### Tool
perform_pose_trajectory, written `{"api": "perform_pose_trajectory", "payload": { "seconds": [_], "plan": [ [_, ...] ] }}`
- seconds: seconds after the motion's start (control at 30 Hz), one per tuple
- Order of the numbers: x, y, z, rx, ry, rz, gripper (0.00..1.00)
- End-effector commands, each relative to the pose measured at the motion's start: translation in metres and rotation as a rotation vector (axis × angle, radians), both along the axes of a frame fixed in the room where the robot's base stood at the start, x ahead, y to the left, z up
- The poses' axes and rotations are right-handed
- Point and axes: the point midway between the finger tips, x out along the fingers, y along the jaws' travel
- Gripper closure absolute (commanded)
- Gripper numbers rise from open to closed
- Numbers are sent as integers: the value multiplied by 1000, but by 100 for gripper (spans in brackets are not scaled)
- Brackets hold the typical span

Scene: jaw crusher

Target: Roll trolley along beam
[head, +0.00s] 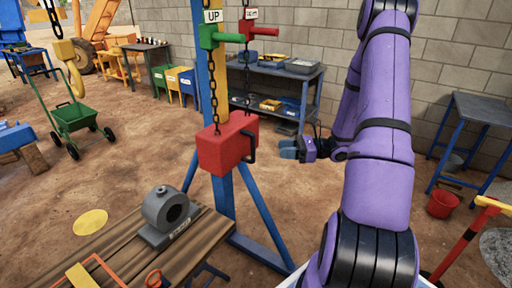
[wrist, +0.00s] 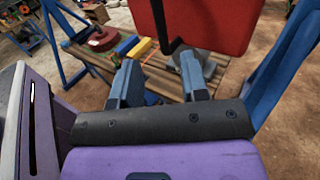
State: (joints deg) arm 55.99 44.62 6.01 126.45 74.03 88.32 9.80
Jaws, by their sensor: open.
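A red block (head: 225,147) hangs from chains in the head view, with a black bar handle (head: 254,147) on its right side. The overhead beam and the trolley's top are not in view. My gripper (head: 287,149) is just right of the handle and apart from it. In the wrist view, my gripper (wrist: 160,76) is open, with its two blue fingers spread and nothing between them. There the red block (wrist: 215,22) fills the top, and the handle (wrist: 162,25) stands ahead of the fingers.
A blue and yellow post (head: 216,70) stands behind the block. Green (head: 207,36) and red (head: 247,28) pull handles hang above. A yellow hook (head: 75,78) hangs at left. A wooden table (head: 120,247) with a grey bearing housing (head: 165,212) is below. A shelf (head: 290,72) stands behind.

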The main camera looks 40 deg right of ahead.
Motion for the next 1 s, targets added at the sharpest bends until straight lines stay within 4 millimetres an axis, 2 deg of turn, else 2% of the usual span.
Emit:
{"api": "perform_pose_trajectory", "payload": {
  "seconds": [0.17, 0.6, 0.8, 1.0],
  "plan": [
    [9, 12, -1, 5, 0, 0, 59],
    [51, 71, 0, 4, 0, 1, 59],
    [62, 84, 0, 3, 0, -1, 59],
    [64, 87, 0, 3, 0, -1, 59]
  ]
}}
